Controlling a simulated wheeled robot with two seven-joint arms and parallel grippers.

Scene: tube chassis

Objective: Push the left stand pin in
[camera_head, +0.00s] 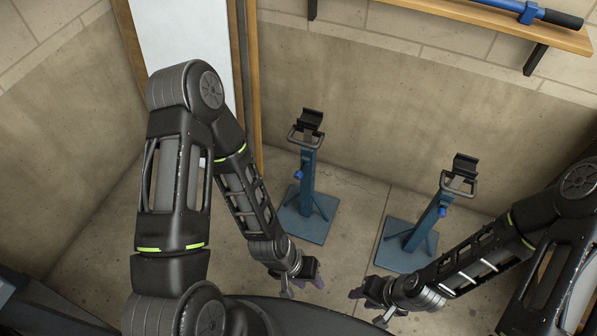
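The left stand (307,182) is a blue post on a square base, with a black cradle on top and a looped handle. A small bright blue knob, seemingly its pin (299,175), sticks out on the left side of the post. The right stand (428,222) looks alike and has a similar blue knob (442,212). My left gripper (304,284) is low in front of the left stand's base, apart from the pin. My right gripper (368,305) is low in front of the right stand's base. Both seem empty; their finger gaps are unclear.
A wooden shelf (480,16) on the back wall holds a blue tube with a black grip (562,19). A white panel in a wooden frame (185,35) stands behind my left arm. The concrete floor (350,215) between the stands is clear.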

